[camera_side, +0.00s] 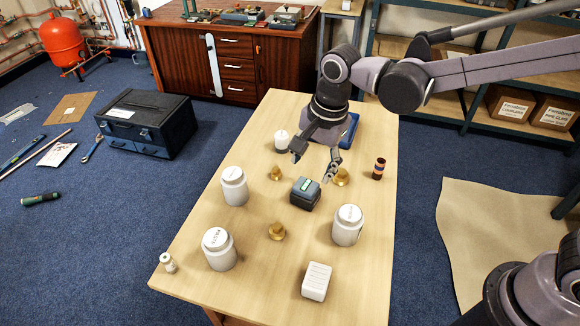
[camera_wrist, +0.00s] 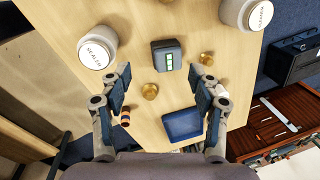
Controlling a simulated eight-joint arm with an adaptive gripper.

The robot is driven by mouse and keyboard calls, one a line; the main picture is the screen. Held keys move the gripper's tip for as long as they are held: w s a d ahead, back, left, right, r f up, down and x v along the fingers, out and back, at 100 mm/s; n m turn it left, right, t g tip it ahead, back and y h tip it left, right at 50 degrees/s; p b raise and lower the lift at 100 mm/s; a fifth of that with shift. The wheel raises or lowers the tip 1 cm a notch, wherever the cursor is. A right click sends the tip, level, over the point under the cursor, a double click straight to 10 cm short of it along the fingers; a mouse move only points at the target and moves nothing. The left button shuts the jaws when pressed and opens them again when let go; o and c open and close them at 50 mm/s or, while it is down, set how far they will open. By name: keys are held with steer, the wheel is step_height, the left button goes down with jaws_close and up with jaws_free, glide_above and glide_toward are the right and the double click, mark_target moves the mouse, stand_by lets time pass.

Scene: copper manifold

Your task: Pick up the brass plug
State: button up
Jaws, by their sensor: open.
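Three small brass pieces stand on the wooden table; I cannot tell which one is the plug. In the side view, one brass piece (camera_side: 341,177) is right of the dark box, one brass piece (camera_side: 275,173) is left of it, and one brass piece (camera_side: 277,231) is nearer the front. The wrist view shows a brass piece (camera_wrist: 150,91) between my fingers, a brass piece (camera_wrist: 206,58) by the right fingertip, and part of another brass piece (camera_wrist: 166,2) at the top edge. My gripper (camera_side: 312,168), also in the wrist view (camera_wrist: 161,72), is open and empty above the table.
A dark box with a green label (camera_side: 305,193) sits among the brass pieces. White jars (camera_side: 234,187) (camera_side: 348,225) (camera_side: 219,249), a white block (camera_side: 315,281) and a striped cylinder (camera_side: 379,169) stand around. A blue tray (camera_wrist: 184,124) lies toward the far end.

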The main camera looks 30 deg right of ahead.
mark_target(277, 226)
steer(key=a+f+m+g, duration=0.2)
steer(key=a+f+m, duration=0.2)
steer(key=a+f, duration=0.35)
steer(key=shift+m+h, duration=0.3)
steer(key=shift+h, duration=0.1)
steer(key=f, duration=0.6)
steer(key=a+f, duration=0.1)
steer(key=f, duration=0.3)
steer(key=shift+w, duration=0.3)
steer(key=c, duration=1.3)
